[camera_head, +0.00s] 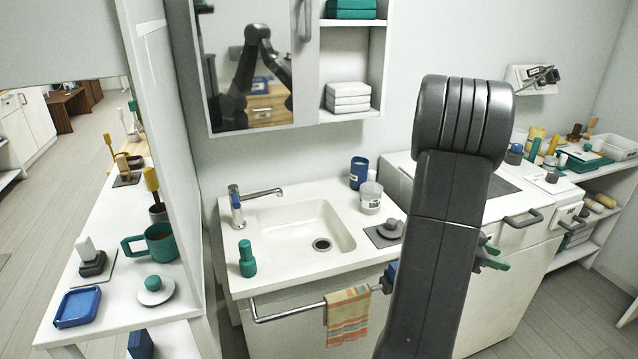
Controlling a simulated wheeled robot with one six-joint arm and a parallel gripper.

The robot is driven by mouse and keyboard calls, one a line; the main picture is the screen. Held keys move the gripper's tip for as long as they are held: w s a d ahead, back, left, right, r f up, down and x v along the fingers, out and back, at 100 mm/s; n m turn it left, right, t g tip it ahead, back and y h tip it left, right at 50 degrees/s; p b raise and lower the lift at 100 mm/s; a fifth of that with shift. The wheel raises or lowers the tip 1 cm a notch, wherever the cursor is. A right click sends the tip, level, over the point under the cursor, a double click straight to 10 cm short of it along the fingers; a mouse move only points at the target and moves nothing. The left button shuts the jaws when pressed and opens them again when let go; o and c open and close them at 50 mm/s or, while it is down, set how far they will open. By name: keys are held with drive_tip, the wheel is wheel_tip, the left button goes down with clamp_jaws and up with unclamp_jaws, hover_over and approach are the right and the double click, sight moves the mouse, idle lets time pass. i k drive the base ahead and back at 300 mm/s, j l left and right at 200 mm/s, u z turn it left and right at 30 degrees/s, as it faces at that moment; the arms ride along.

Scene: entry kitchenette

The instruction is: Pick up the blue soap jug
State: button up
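A blue cylindrical container (359,172) with a pale label stands upright at the back right of the sink counter, near the wall. It is the closest match to the blue soap jug, but I cannot make out a handle or read its label. My dark arm rises in front of the counter's right end, to the right of the container and apart from it.
A clear jar (370,198) stands just in front of the blue container, with a grey knobbed lid (389,229) nearby. The faucet (240,205), sink (302,230) and teal bottle (247,260) are to the left. A towel (348,314) hangs on the front rail.

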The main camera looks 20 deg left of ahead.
sight(360, 173)
drive_tip(key=i+u, duration=0.2)
drive_tip(key=u, duration=0.3)
drive_tip(key=i+l+u, duration=0.1)
drive_tip(key=i+u, duration=0.15)
drive_tip(key=u, duration=0.2)
drive_tip(key=i+l+u, duration=0.15)
drive_tip(key=u, duration=0.35)
drive_tip(key=i+l, duration=0.3)
